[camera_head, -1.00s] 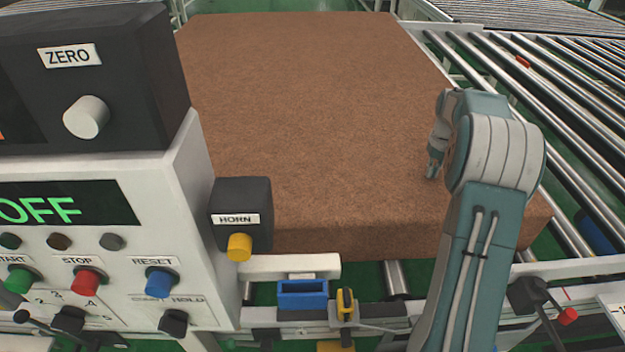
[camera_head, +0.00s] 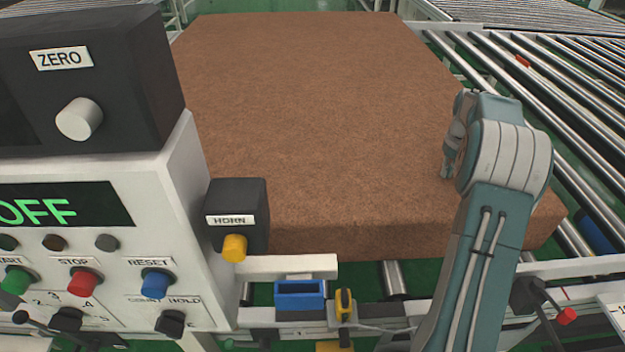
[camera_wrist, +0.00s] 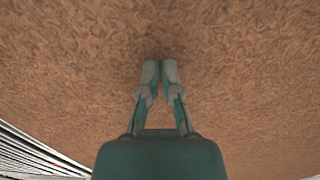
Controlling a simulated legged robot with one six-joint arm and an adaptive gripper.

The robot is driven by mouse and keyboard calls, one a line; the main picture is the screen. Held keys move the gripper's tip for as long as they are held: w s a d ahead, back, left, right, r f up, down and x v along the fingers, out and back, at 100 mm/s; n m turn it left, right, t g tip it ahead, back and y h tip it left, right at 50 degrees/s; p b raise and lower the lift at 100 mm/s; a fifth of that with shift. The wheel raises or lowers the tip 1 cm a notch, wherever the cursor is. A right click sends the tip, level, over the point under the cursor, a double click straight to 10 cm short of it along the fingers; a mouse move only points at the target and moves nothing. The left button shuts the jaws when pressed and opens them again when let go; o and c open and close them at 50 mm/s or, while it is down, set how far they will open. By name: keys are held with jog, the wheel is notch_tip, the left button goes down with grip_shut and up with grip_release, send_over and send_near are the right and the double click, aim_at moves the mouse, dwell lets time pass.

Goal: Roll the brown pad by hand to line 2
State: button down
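The brown pad (camera_head: 310,120) is a large thick slab lying flat on a roller conveyor in the head view. Its right side reaches onto the rollers at the right. My gripper (camera_head: 447,172) is at the pad's right part, with its fingers pointing down at the top face. In the wrist view the brown surface of the pad (camera_wrist: 70,70) fills most of the picture. My gripper (camera_wrist: 161,66) shows there with its two fingertips close together and nothing visible between them. The fingertips look to be at or very near the surface; contact is not clear.
A control panel (camera_head: 180,200) with buttons, an OFF display and a horn box (camera_head: 238,200) stands at the left. Bare rollers (camera_head: 570,100) extend to the right. A blue tray (camera_head: 299,295) and a red-knobbed lever (camera_head: 566,315) are at the near rail.

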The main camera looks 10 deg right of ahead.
jog(key=shift+a+f, duration=0.15)
jog(key=shift+f, duration=0.05)
jog(key=shift+r, duration=3.6)
jog(key=s+a+r+t, duration=0.1)
jog(key=s+a+r, duration=0.25)
jog(key=a, duration=0.35)
jog(key=s+a+r+n+t, duration=0.1)
jog(key=s+a+r, duration=0.25)
jog(key=a, duration=0.45)
jog(key=s+a+r+t, duration=0.1)
jog(key=s+a+r, duration=0.1)
jog(key=a+r, duration=0.4)
jog(key=s+a+f+t, duration=0.1)
jog(key=s+a+f, duration=0.2)
jog(key=s+a, duration=0.4)
jog(key=s+a+f+n+t, duration=0.1)
jog(key=s+a+f, duration=0.2)
jog(key=s+a, duration=0.3)
jog(key=s, duration=0.5)
jog(key=shift+a+f+t, duration=0.2)
jog(key=shift+a+t, duration=0.1)
jog(key=shift+a, duration=0.1)
